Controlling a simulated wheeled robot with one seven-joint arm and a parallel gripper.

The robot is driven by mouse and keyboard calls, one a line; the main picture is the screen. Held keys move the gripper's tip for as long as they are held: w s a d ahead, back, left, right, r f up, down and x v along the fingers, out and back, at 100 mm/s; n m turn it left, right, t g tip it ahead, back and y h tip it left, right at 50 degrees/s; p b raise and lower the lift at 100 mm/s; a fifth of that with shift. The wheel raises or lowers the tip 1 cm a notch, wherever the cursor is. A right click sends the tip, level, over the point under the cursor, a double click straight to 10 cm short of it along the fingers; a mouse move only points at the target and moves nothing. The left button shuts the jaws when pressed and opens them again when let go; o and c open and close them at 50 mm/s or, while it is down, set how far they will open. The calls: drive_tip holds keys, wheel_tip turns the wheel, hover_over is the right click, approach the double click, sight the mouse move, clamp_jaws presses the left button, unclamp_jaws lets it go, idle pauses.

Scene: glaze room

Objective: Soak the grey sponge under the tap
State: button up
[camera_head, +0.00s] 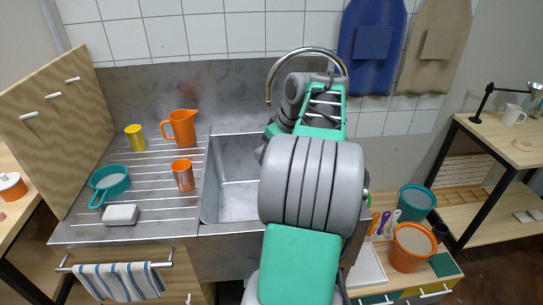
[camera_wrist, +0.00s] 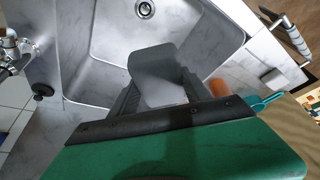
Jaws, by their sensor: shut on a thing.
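The grey sponge (camera_wrist: 155,72) is a plain grey block between the two fingers of my gripper (camera_wrist: 158,92) in the wrist view. My gripper is shut on it and holds it over the sink basin (camera_wrist: 105,72), whose round drain shows at the top. The chrome tap (camera_head: 312,50) arches behind my arm in the head view; its handle side (camera_wrist: 9,48) shows at the left edge of the wrist view. My arm hides the gripper, the sponge and the right of the sink in the head view. I see no water running.
Left of the sink, the drainboard holds a pale block (camera_head: 121,215), a teal pan (camera_head: 110,182), a yellow cup (camera_head: 135,138), an orange jug (camera_head: 181,127) and an orange cup (camera_head: 183,175). Teal (camera_head: 417,200) and orange (camera_head: 411,247) buckets stand at right.

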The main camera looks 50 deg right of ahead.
drive_tip(key=w+d+f+p, duration=0.2)
drive_tip(key=w+d+p, duration=0.6)
drive_tip(key=d, duration=0.2)
drive_tip(key=shift+w+d+f+p, duration=0.25)
drive_tip(key=shift+d+f+p, duration=0.05)
drive_tip(key=shift+d+f, duration=0.05)
idle(0.5)
drive_tip(key=shift+s+a+f+b, duration=0.2)
drive_tip(key=shift+b, duration=0.2)
drive_tip(key=s+a+b, duration=0.1)
drive_tip(key=a+b, duration=0.1)
drive_tip(key=shift+s+b, duration=0.2)
drive_tip(key=shift+b, duration=0.1)
drive_tip(key=s+a+b, duration=0.1)
drive_tip(key=a, duration=0.1)
drive_tip(key=s+a+b, duration=0.2)
drive_tip(key=shift+s+r+b, duration=0.1)
drive_tip(key=shift+b, duration=0.2)
drive_tip(key=shift+r, duration=0.1)
idle(0.4)
